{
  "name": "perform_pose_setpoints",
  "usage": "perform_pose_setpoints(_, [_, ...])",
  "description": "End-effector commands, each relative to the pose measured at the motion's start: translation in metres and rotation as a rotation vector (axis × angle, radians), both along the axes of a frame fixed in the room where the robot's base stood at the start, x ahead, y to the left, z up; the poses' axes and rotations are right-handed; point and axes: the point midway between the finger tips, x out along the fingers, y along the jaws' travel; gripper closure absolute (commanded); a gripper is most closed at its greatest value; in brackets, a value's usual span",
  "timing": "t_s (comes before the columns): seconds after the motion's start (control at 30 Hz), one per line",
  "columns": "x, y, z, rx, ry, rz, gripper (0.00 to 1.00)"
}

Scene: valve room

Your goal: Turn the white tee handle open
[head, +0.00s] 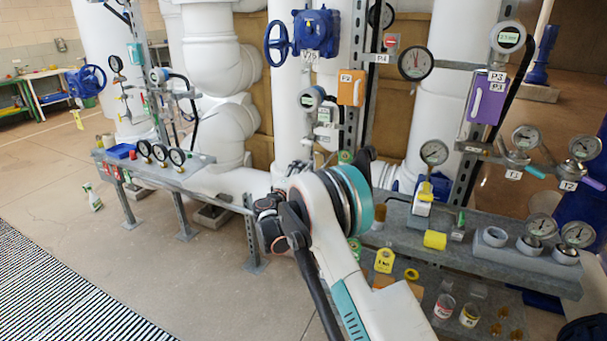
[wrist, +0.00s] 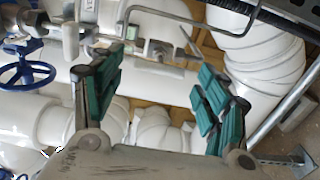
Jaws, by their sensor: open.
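My gripper (wrist: 163,65) shows in the wrist view with its two teal-padded fingers spread wide and nothing between the pads. Beyond the gap, a small grey-white fitting (wrist: 158,50) sits in front of a white pipe (wrist: 150,80); it may be the tee handle, but it is too small to tell its shape or how it is turned. It looks farther off than the fingertips, with no contact visible. In the head view my arm hides the fingers and whatever is directly behind them, and I cannot pick out a white tee handle for sure.
A blue handwheel (wrist: 27,75) is at the left in the wrist view, and a bent grey rod (wrist: 190,45) is near the right finger. In the head view, a grey shelf (head: 400,212) with gauges stands at the right. The floor (head: 120,235) at front left is largely clear.

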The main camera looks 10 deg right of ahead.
Motion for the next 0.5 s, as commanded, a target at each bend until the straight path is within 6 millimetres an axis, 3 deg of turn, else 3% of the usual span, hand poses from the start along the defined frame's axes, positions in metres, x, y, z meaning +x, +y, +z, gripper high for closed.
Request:
perform_pose_setpoints(0.3, [-0.052, 0.039, 0.0, 0.0, 0.0, 0.003, 0.32])
perform_pose_setpoints(0.5, [-0.068, 0.051, 0.0, 0.0, 0.0, 0.002, 0.32])
